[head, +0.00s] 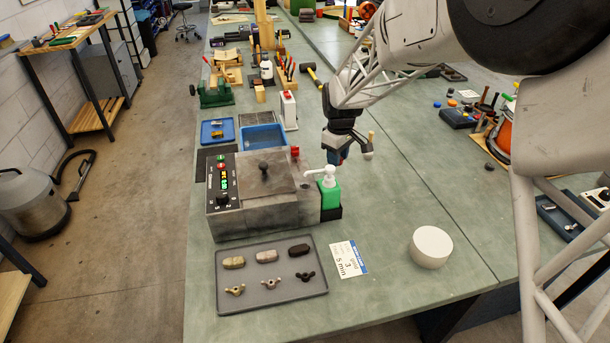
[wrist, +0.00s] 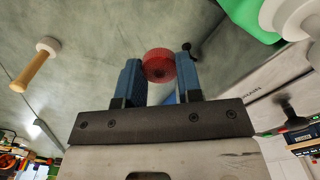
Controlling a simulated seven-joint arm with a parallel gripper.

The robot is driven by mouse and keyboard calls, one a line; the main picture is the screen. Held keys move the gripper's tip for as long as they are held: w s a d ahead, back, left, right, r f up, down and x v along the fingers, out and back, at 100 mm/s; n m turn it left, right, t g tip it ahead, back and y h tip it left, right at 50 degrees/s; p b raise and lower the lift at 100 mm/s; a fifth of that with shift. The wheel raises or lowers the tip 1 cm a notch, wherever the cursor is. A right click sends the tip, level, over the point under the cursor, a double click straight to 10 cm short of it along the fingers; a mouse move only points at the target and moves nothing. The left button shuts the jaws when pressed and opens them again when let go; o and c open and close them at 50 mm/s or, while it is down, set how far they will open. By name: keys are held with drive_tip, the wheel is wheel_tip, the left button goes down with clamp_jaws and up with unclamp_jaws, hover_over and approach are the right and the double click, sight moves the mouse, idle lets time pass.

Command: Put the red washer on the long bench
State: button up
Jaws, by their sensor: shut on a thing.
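My gripper (head: 338,160) hangs over the long bench (head: 390,205), behind and to the right of the green pump bottle in the head view. In the wrist view, its two blue fingers (wrist: 158,78) are shut on the red washer (wrist: 159,65), a round red piece with a ridged edge. The washer sits between the fingertips, with the grey-green bench surface beyond it. In the head view I cannot make out the washer at the fingers.
The green bottle (head: 328,192) with a white pump stands by the grey machine (head: 262,195). A small wooden-handled piece (head: 371,136) shows right of the gripper. A tray (head: 272,303) of small parts, a card (head: 348,258) and a white round block (head: 431,246) lie nearer. Bench between is clear.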

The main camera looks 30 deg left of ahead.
drive_tip(key=shift+s+a+f+n, duration=0.15)
drive_tip(key=shift+s+a+n, duration=0.15)
drive_tip(key=shift+s+a, duration=0.3)
drive_tip(key=shift+f, duration=3.15)
drive_tip(key=shift+f, duration=0.1)
drive_tip(key=shift+f, duration=1.75)
drive_tip(key=shift+f, duration=0.1)
drive_tip(key=o, duration=0.9)
drive_tip(key=shift+o, duration=0.2)
